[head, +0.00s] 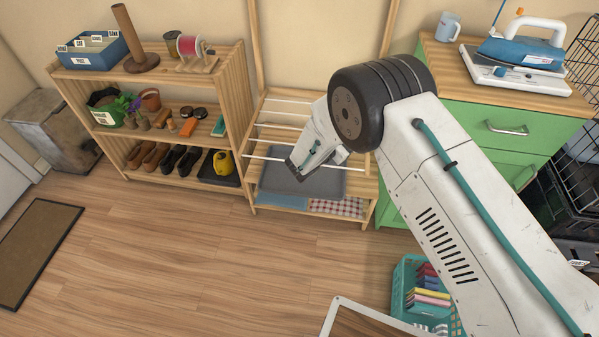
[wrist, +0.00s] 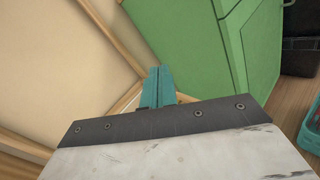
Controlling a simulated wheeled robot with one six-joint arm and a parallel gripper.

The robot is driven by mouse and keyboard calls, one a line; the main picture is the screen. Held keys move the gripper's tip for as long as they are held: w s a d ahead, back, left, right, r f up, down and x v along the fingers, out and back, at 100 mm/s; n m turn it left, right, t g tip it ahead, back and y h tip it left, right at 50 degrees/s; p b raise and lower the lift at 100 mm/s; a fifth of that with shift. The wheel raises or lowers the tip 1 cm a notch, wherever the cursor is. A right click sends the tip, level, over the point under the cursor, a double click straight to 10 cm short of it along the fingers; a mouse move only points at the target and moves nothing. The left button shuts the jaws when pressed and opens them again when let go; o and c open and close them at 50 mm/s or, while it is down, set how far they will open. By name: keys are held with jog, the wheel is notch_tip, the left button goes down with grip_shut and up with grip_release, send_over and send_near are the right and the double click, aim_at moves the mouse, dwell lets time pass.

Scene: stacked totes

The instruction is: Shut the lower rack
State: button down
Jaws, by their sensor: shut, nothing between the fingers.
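The lower rack (head: 279,126) is a light wood frame with several white rods, set between two wooden posts at the wall. It appears to slope out from the wall, over a low wooden bench. My gripper (head: 296,168) is in front of this rack at its lower part, and my arm hides the rack's right side. I cannot tell whether it touches the rack. In the wrist view the teal fingers (wrist: 157,86) are together with nothing between them, close to wooden bars beside the green cabinet.
Wooden shelves (head: 238,95) with shoes and pots stand at left. A green cabinet (head: 492,124) with an iron (head: 521,48) stands at right. A teal basket (head: 403,285) is on the floor. The floor at left is mostly clear.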

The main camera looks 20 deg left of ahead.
jog(key=s+a+f+n+t+y, duration=0.1)
jog(key=s+a+f+n+y, duration=0.35)
jog(key=f, duration=0.45)
jog(key=s+a+f+n+y, duration=0.35)
jog(key=s+f, duration=0.25)
jog(key=f, duration=0.2)
jog(key=s+a+f+n+t+y, duration=0.1)
jog(key=s+a+f+n+y, duration=0.3)
jog(key=f, duration=0.5)
jog(key=w+a+r, duration=0.3)
jog(key=w+r, duration=0.1)
jog(key=w, duration=0.5)
jog(key=shift+a+r+m, duration=0.3)
jog(key=shift+a, duration=0.05)
